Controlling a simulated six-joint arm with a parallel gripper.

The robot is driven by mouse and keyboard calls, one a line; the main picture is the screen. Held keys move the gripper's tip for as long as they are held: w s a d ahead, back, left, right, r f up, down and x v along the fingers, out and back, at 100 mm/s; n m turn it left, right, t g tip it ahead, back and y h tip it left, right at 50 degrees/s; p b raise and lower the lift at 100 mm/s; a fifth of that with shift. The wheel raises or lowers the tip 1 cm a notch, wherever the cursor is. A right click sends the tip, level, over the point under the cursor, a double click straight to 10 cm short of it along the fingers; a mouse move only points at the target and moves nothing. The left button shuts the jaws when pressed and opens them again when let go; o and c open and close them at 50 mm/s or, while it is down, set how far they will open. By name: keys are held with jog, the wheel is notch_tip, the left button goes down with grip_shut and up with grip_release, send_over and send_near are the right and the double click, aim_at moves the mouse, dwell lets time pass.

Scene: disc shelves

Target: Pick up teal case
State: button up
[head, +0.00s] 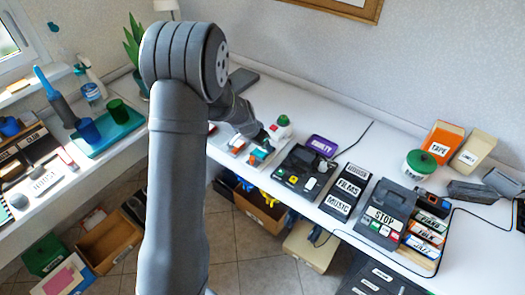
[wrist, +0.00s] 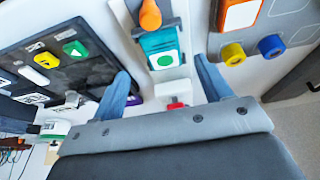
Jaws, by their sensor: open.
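A teal case (wrist: 160,44) with a white panel and green mark shows in the wrist view, standing in a light holder. It lies ahead of and between the tips of my gripper (wrist: 161,66), whose two blue-grey fingers are spread apart with nothing held. In the head view my gripper (head: 266,138) is low over the back counter, and a small teal patch (head: 256,156) shows beside it, partly hidden. I cannot tell whether the fingers touch the case.
An orange knob-like piece (wrist: 150,15) is just beyond the case. A dark button console (wrist: 62,62) is at left, and a grey panel with yellow and blue knobs (wrist: 270,46) at right. In the head view, a purple case (head: 322,146) and a green-topped jar (head: 419,164) stand rightward.

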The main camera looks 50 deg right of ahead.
aim_at(261, 151)
jog(key=x, duration=0.5)
jog(key=shift+w+d, duration=0.15)
jog(key=shift+w, duration=0.05)
jog(key=c, duration=1.1)
jog(key=shift+c, duration=0.3)
jog(key=shift+r, duration=0.15)
